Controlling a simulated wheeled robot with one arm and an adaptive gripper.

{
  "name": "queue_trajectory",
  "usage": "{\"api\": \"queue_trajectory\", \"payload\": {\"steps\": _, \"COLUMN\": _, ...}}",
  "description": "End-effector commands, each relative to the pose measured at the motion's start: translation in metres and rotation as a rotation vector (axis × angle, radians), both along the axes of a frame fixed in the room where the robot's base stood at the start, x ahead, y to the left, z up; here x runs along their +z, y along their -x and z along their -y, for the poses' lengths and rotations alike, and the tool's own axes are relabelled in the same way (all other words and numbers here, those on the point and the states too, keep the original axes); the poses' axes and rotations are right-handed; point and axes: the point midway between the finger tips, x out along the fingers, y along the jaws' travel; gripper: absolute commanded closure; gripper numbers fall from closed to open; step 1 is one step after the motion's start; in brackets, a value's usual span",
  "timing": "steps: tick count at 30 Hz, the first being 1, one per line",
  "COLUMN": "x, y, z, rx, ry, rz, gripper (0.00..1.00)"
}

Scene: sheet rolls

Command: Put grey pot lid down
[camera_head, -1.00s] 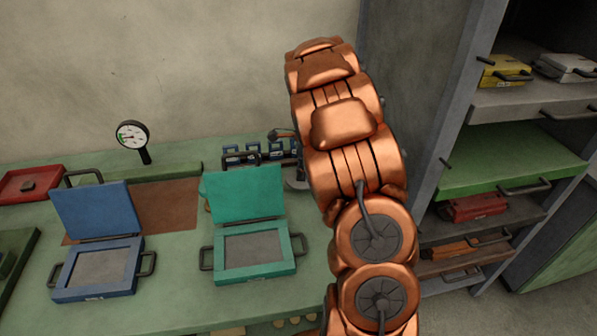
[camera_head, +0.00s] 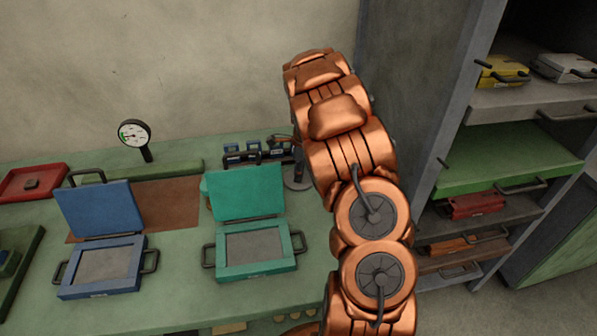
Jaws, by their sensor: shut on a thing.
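My copper arm rises through the middle of the view, and its end is turned away from the camera. My gripper is not visible, so I cannot see its jaws or what they hold. I cannot make out the grey pot lid for certain. A round grey disc (camera_head: 298,184) with a dark upright part sits on the green bench beside my arm, partly covered by it. I cannot tell whether this disc is a lid or the base of a stand.
The green bench (camera_head: 185,300) holds a blue press (camera_head: 101,264) and a teal press (camera_head: 254,246), both with raised lids. A red tray (camera_head: 50,178) and a gauge (camera_head: 134,134) are behind. A grey rack (camera_head: 520,102) with several shelves stands right.

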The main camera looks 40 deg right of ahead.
Motion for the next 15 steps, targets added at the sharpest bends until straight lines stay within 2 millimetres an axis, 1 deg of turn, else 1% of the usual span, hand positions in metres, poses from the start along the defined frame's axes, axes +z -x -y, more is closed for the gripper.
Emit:
{"api": "queue_trajectory", "payload": {"steps": 2, "x": -0.0026, "y": 0.0001, "z": -0.0005, "rx": 0.0, "ry": -0.001, "rz": -0.001, "gripper": 1.0}}
{"api": "queue_trajectory", "payload": {"steps": 3, "x": -0.0027, "y": 0.0001, "z": -0.0004, "rx": 0.0, "ry": -0.001, "rz": -0.001, "gripper": 0.73}}
{"api": "queue_trajectory", "payload": {"steps": 9, "x": -0.0025, "y": 0.0003, "z": -0.0003, "rx": 0.0, "ry": -0.001, "rz": -0.001, "gripper": 0.53}}
{"api": "queue_trajectory", "payload": {"steps": 10, "x": -0.0025, "y": 0.0003, "z": -0.0003, "rx": 0.0, "ry": -0.001, "rz": -0.001, "gripper": 0.5}}
{"api": "queue_trajectory", "payload": {"steps": 15, "x": -0.0024, "y": 0.0004, "z": -0.0003, "rx": 0.0, "ry": -0.001, "rz": -0.002, "gripper": 0.5}}
